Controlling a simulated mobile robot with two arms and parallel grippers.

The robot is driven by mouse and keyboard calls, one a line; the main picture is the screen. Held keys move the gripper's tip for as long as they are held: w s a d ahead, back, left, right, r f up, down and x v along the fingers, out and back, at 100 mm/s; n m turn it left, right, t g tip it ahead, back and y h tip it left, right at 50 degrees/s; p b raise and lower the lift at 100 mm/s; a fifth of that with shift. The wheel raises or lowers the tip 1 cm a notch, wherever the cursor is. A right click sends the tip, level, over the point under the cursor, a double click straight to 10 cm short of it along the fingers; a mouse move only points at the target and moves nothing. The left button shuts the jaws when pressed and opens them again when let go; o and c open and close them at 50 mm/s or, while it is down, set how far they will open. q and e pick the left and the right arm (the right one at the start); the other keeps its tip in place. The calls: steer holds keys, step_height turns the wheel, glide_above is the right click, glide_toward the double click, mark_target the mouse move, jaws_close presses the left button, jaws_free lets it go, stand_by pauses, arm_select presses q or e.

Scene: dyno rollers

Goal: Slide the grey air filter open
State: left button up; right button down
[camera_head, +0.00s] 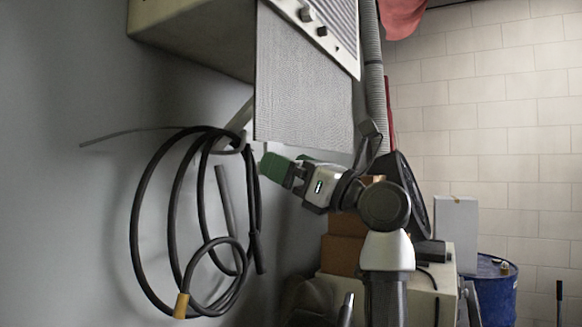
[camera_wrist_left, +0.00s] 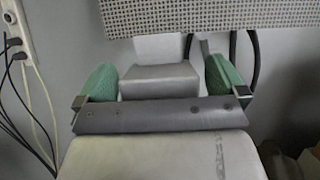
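The grey air filter (camera_head: 303,95) is a finely meshed panel hanging at the underside of the box-shaped unit high on the wall. Its perforated lower part also shows along the top of the left wrist view (camera_wrist_left: 220,14). My left gripper (camera_head: 275,168), with green fingertips, is just below the filter's lower edge and points left. In the left wrist view its green fingers (camera_wrist_left: 163,80) stand wide apart. A pale block shows between them, and I cannot tell whether it belongs to the gripper. No grip on the filter shows. My right gripper is not in view.
A coiled black hose (camera_head: 140,220) hangs on the wall left of my gripper, close to the fingertips. A ribbed grey duct (camera_head: 374,90) runs down right of the filter. Cardboard boxes (camera_head: 343,248) and a blue barrel (camera_head: 494,290) stand lower right.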

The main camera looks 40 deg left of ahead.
arm_select(q)
steer(key=b+v, duration=0.3)
steer(key=v, duration=0.8)
steer(key=shift+w+a, duration=0.1)
stand_by(0.4)
